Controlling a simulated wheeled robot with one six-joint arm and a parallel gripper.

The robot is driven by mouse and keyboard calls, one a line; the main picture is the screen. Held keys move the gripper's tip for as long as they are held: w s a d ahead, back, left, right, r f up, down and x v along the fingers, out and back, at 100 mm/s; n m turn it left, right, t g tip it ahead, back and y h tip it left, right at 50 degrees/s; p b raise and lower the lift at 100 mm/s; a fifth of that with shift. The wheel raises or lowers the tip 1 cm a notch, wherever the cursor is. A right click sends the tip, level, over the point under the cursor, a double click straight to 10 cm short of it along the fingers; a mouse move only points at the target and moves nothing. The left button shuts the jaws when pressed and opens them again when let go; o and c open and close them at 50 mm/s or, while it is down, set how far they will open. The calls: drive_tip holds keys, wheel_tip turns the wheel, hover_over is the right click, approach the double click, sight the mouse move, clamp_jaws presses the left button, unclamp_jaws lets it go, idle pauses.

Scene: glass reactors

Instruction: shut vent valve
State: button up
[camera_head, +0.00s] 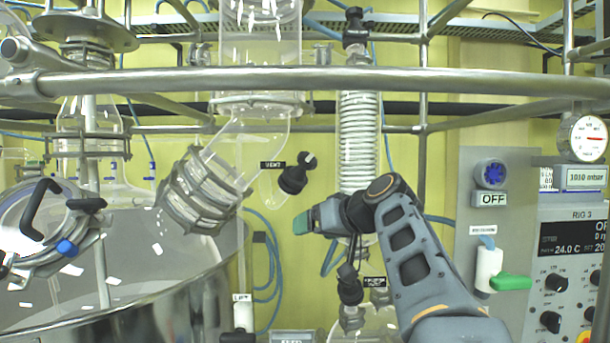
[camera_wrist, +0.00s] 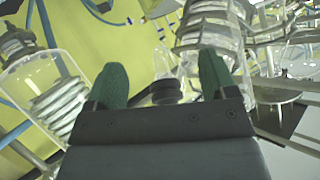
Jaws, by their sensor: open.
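The vent valve (camera_head: 292,181) is a black knob on the glass pipework, beside a small black label (camera_head: 272,165) that seems to read VENT. It is tilted, with a pale mark near its upper end. My gripper (camera_head: 303,222) is just below and slightly right of the knob in the head view, with a visible gap between them in the picture. In the wrist view my two green fingers (camera_wrist: 162,82) are apart. A black ribbed knob (camera_wrist: 166,92), apparently the vent valve, shows between them, its lower part hidden by the gripper body. Nothing is held.
A metal rail (camera_head: 300,80) crosses above. A clamped glass joint (camera_head: 205,190) is left of the valve, and a coil condenser (camera_head: 360,140) is behind my arm. Another black valve (camera_head: 350,285) hangs below my gripper. A control panel (camera_head: 570,260) stands at right.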

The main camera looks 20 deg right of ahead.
drive_tip(key=d+r+n+t+y, duration=0.1)
drive_tip(key=d+r+n+t, duration=0.15)
drive_tip(key=d+r, duration=0.35)
drive_tip(key=n+t+y+b, duration=0.1)
drive_tip(key=n+t+y, duration=0.1)
drive_tip(key=n, duration=0.1)
approach(314, 164)
drive_tip(key=shift+m, duration=0.25)
drive_tip(key=p+x, duration=0.4)
drive_tip(key=x, duration=0.7)
drive_tip(key=shift+w+r, duration=0.15)
drive_tip(key=shift+w, duration=0.1)
drive_tip(key=shift+w+a, duration=0.25)
drive_tip(key=shift+w, duration=0.4)
drive_tip(key=shift+c, duration=0.3)
drive_tip(key=c, duration=0.9)
drive_tip(key=shift+o, duration=0.2)
drive_tip(key=shift+m+h, duration=0.3)
drive_tip(key=shift+h, duration=0.1)
